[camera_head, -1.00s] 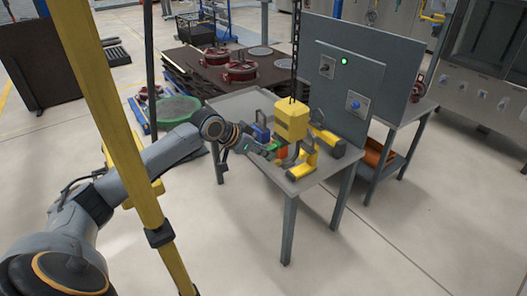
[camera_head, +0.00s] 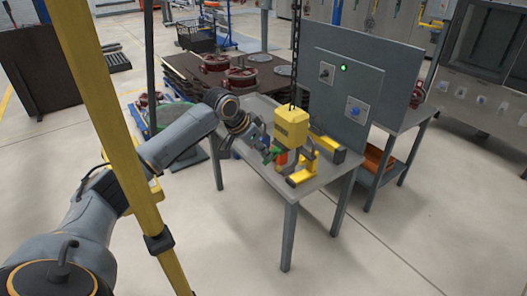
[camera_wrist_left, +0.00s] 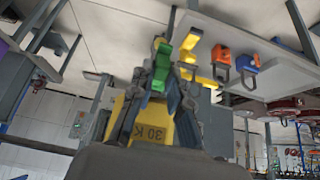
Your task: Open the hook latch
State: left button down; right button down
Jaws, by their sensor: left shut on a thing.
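The yellow hoist block (camera_head: 292,127) hangs from a dark chain over the grey table. In the left wrist view the block (camera_wrist_left: 150,133) carries a "30 K" marking. The green latch (camera_head: 270,155) shows at the lower left of the block, and in the left wrist view the green latch (camera_wrist_left: 160,66) lies between my fingers. My left gripper (camera_head: 262,149) is shut on it; its fingers (camera_wrist_left: 165,90) hide part of it. The hook below the block is partly hidden, so I cannot tell how far the latch stands from it. My right gripper is not in view.
The table (camera_head: 322,178) bears yellow stands (camera_head: 300,178) beneath the block. Orange (camera_wrist_left: 221,54) and blue (camera_wrist_left: 248,63) items with handles show in the left wrist view. A grey panel (camera_head: 390,70) with a green light stands behind. A yellow post (camera_head: 110,140) crosses before my left arm.

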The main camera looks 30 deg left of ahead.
pick_arm(q)
jog(key=shift+w+r+g+y, duration=0.3)
jog(key=shift+r+g, duration=0.2)
jog(key=shift+r, duration=0.1)
jog(key=shift+w+r+g+y, duration=0.2)
jog(key=shift+r+g+y, duration=0.1)
jog(key=shift+r+g, duration=0.25)
jog(key=shift+r, duration=0.1)
jog(key=shift+w+d+r+g, duration=0.1)
jog(key=shift+w+r+g, duration=0.05)
jog(key=shift+r+g, duration=0.15)
jog(key=c, duration=2.1)
grip_release()
jog(key=shift+s+a+r+g, duration=0.3)
jog(key=shift+a+r+g, duration=0.1)
jog(key=shift+a, duration=0.25)
jog(key=o, duration=0.9)
jog(key=shift+d, duration=0.15)
jog(key=shift+d, duration=0.1)
jog(key=shift+r, duration=0.2)
jog(key=shift+s+v, duration=0.2)
jog(key=shift+v, duration=4.05)
